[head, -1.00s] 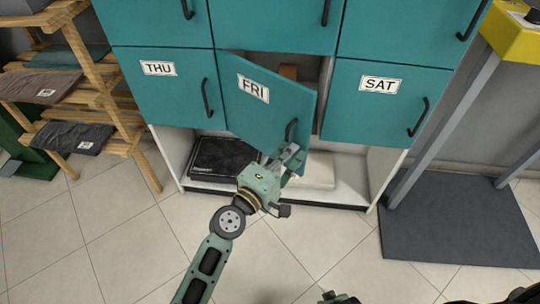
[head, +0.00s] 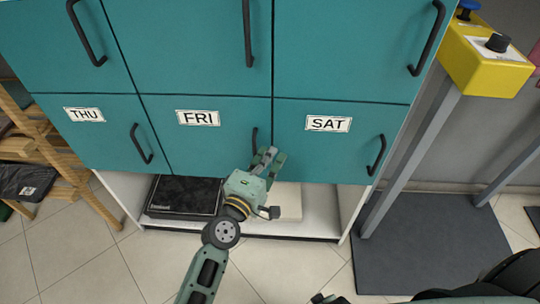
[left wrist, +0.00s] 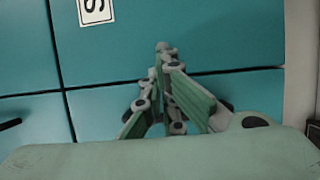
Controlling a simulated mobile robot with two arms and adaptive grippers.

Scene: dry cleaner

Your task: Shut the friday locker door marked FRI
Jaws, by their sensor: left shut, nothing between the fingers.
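The FRI door (head: 205,145) is a teal panel with a white FRI label and a black handle (head: 255,139) at its right side. It looks level with the THU door and the SAT door, with only a thin seam around it and no gap showing. My left gripper (head: 268,158) is shut and empty at the door's lower right corner, near the handle; contact is unclear. In the left wrist view its closed fingers (left wrist: 165,52) are in front of teal panels. Only a small piece, probably of my right gripper (head: 326,298), shows at the bottom edge.
The THU door (head: 90,140) and SAT door (head: 320,155) look shut. An open shelf below holds a black flat item (head: 184,196) and a pale one (head: 288,201). A wooden rack (head: 60,165) stands left; a yellow control box (head: 490,58) on posts stands right.

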